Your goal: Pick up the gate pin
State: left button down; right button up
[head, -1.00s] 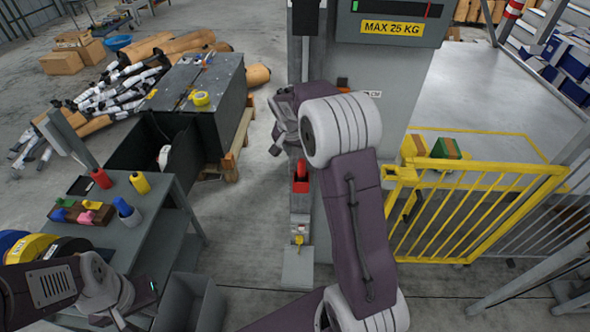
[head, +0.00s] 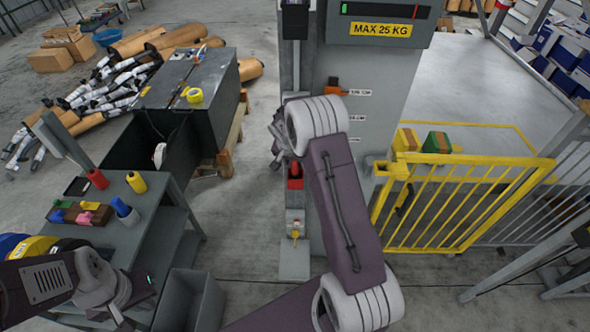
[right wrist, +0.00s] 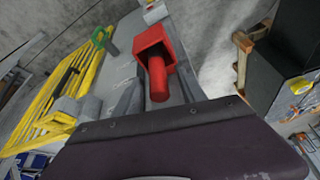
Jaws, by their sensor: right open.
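The gate pin (right wrist: 158,80) is a red cylinder standing in a square red holder (right wrist: 152,42) in the right wrist view. In the head view the red pin (head: 297,167) and its holder are on the front of the grey post, below my right gripper (head: 277,138). My right gripper is open and empty; in the wrist view its dark fingers show either side of the pin, apart from it as far as I can tell. My left gripper (head: 125,305) is at the lower left, by the grey table; its jaws are not clear.
A yellow gate (head: 460,205) stands right of the grey post (head: 365,110). A grey table (head: 150,215) with coloured items is at the left, with a dark open box (head: 140,150) behind it. A grey bin (head: 190,300) is on the floor. Floor before the post is clear.

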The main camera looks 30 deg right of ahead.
jog(key=shift+s, duration=0.1)
grip_shut()
notch_tip(320, 180, up, 7)
jog(key=shift+s+a+r+b, duration=0.1)
jog(key=shift+r+b, duration=0.05)
jog(key=shift+b, duration=1.05)
jog(key=s+a+b, duration=0.3)
jog(key=s+a, duration=0.2)
jog(key=s, duration=0.3)
jog(key=s+a+b, duration=0.4)
jog(key=s+a, duration=0.1)
jog(key=s, duration=0.3)
jog(key=shift+s, duration=0.35)
